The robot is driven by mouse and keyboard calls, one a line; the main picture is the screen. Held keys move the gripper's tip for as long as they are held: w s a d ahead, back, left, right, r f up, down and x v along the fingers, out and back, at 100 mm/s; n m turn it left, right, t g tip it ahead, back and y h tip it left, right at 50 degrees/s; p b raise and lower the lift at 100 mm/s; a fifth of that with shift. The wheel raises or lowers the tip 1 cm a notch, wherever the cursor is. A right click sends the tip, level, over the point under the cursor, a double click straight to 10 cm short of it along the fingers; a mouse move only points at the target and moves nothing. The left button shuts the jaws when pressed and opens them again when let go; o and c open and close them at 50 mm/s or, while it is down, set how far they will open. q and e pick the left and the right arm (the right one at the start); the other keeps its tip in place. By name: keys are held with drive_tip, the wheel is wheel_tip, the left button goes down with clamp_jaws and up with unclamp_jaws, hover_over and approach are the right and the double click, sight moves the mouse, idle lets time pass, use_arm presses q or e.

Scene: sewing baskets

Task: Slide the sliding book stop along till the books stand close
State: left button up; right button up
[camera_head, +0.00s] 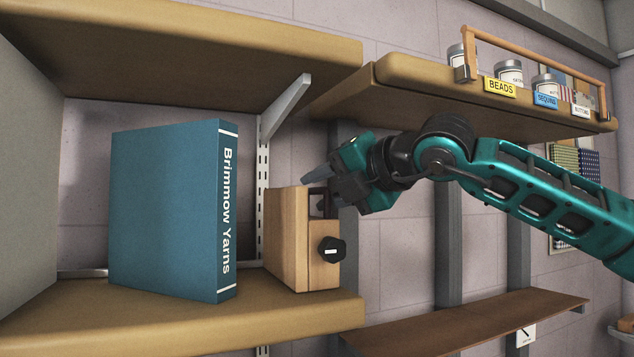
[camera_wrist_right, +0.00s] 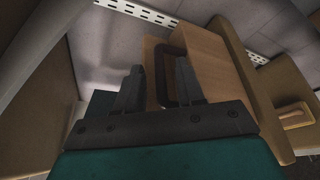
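A large blue book (camera_head: 165,215) labelled "Brimmow Yarns" stands upright on the left shelf. The wooden sliding book stop (camera_head: 288,240) stands to its right, with a clear gap between them. A black round knob (camera_head: 331,250) sits on the stop's front. My right gripper (camera_head: 312,182) is at the top of the stop. In the right wrist view the fingers of my right gripper (camera_wrist_right: 160,88) are apart. A dark loop handle (camera_wrist_right: 166,72) on the stop (camera_wrist_right: 205,70) shows between and beyond them; I cannot tell if they touch it. My left gripper is not in view.
The lower shelf board (camera_head: 180,318) carries the book and stop. An upper shelf (camera_head: 200,45) hangs above, with a metal bracket (camera_head: 286,106) behind. A right shelf (camera_head: 480,98) holds a rack of labelled jars (camera_head: 508,75) above my arm. A lower brown shelf (camera_head: 470,325) is mostly empty.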

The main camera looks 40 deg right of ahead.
drive_tip(key=shift+x, duration=0.9)
drive_tip(key=shift+c, duration=0.4)
clamp_jaws()
